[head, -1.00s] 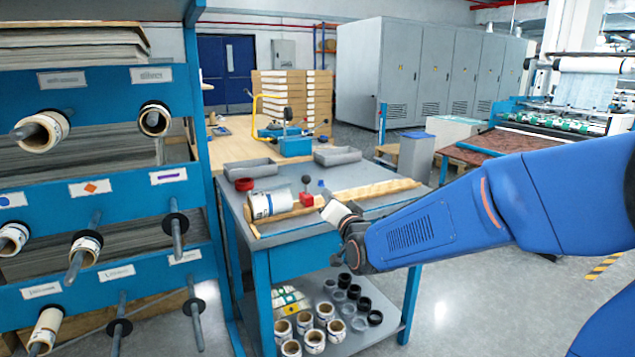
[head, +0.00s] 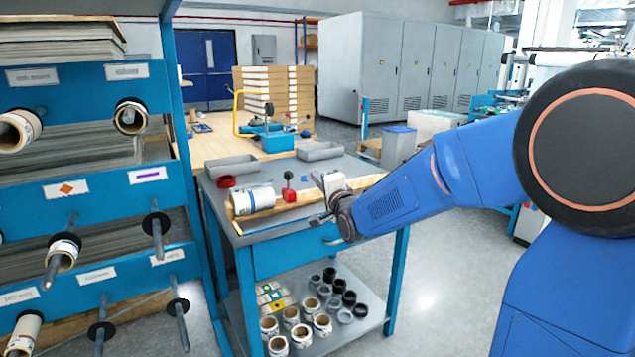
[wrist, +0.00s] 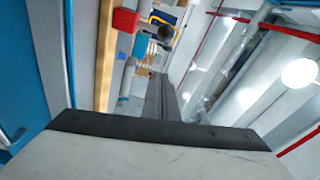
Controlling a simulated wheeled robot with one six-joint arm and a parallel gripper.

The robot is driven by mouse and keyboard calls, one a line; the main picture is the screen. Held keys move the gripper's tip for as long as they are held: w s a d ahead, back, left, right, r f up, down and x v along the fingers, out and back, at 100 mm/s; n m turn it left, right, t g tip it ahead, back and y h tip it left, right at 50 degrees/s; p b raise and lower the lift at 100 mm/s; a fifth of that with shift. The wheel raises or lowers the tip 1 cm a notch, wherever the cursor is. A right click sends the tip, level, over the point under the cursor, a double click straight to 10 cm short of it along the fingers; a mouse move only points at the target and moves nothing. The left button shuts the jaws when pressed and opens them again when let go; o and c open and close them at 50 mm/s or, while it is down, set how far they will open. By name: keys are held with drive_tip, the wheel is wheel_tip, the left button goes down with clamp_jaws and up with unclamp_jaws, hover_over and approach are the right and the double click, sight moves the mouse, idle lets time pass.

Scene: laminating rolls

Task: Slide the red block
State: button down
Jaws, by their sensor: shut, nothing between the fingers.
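The red block (head: 289,195) sits on the wooden rail (head: 263,209) at the front of the workbench, with a black ball on a stem rising from it. In the wrist view the red block (wrist: 125,20) is at the upper left, beside the wooden rail (wrist: 104,60), with the black ball (wrist: 166,33) to its right. My gripper (head: 320,182) is just right of the block in the head view, apart from it. Its fingers (wrist: 163,96) are shut and empty in the wrist view. My gripper body hides part of the rail.
A white roll (head: 255,200) lies left of the block. The workbench (head: 216,220) has a lower shelf with rolls and rings. A blue rack (head: 150,190) stands at left.

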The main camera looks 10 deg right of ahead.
sight(286, 176)
drive_tip(key=w, duration=0.4)
drive_tip(key=w+a, duration=0.1)
drive_tip(key=w, duration=0.1)
drive_tip(key=shift+r, duration=0.15)
drive_tip(key=shift+s+a, duration=0.15)
drive_tip(key=shift+a, duration=0.35)
drive_tip(key=shift+s+a, duration=0.15)
drive_tip(key=shift+a, duration=0.35)
drive_tip(key=shift+s+a+f, duration=0.35)
drive_tip(key=shift+s+a, duration=0.15)
drive_tip(key=shift+a, duration=0.3)
drive_tip(key=shift+s+a, duration=0.3)
drive_tip(key=shift+a, duration=0.65)
drive_tip(key=shift+s+a, duration=0.3)
drive_tip(key=shift+a, duration=0.65)
